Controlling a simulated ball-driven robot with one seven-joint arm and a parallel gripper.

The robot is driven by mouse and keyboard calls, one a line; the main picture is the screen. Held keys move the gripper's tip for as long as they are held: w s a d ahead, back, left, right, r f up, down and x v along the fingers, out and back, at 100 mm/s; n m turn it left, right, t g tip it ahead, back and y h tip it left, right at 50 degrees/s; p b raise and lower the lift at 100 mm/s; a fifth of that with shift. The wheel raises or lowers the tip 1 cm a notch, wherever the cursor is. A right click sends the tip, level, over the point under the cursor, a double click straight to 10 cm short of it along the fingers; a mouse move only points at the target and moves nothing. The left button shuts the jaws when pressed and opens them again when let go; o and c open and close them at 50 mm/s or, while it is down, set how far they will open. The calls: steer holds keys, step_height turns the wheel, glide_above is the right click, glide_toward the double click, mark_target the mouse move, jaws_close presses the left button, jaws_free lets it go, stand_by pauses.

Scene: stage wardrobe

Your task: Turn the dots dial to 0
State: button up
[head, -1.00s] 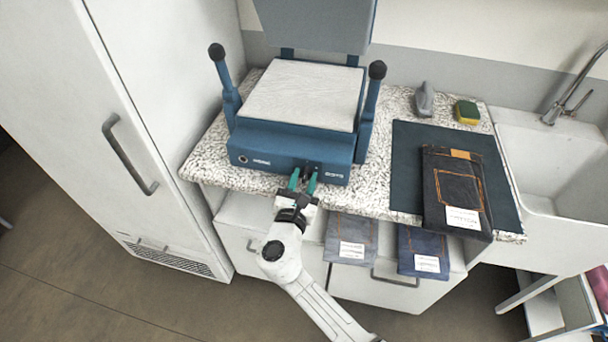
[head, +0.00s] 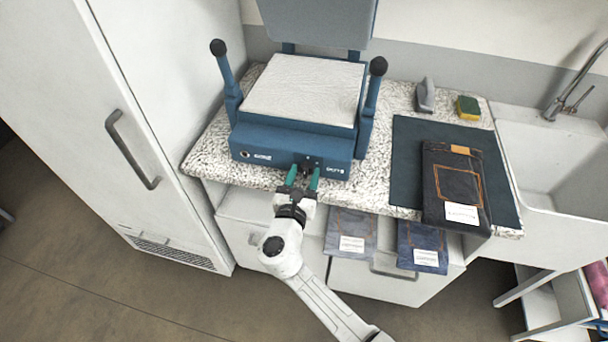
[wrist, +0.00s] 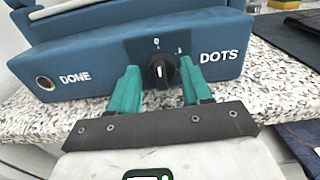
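The dots dial (wrist: 160,73) is a black round knob with a white pointer line, on a dark panel on the front of the blue press (head: 290,148). In the wrist view the word DOTS is to its right, and small white marks are above it; the pointer looks roughly upright. My gripper (wrist: 157,88) has two green fingers, one on each side of the dial and apart from each other. A gap shows between each finger and the knob. In the head view my gripper (head: 304,178) is at the press's front, and the dial is small there.
A round button marked DONE (wrist: 45,83) is at the press's left front. The press stands on a speckled counter (head: 210,160). To the right are a dark mat (head: 407,160) with folded jeans (head: 452,185), a sponge (head: 467,107) and a sink (head: 545,160).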

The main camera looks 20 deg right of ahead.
steer(key=shift+o, duration=0.7)
steer(key=shift+r, duration=0.1)
steer(key=b+v, duration=0.1)
steer(key=v, duration=0.9)
steer(key=shift+s+a, duration=0.2)
steer(key=shift+s, duration=0.1)
steer(key=s+d+f+m+g+y, duration=0.1)
steer(key=s+d+f+m+g, duration=0.35)
steer(key=s+d+m, duration=0.35)
steer(key=s+d+f+m+g+y, duration=0.1)
steer(key=s+d+f+m+g, duration=0.2)
steer(key=s+d+m+g, duration=0.5)
steer(key=s+a+f+m+g+y, duration=0.1)
steer(key=s+m+y, duration=0.7)
steer(key=s+m, duration=0.5)
steer(key=shift+a+m, duration=0.15)
steer(key=shift+m, duration=0.15)
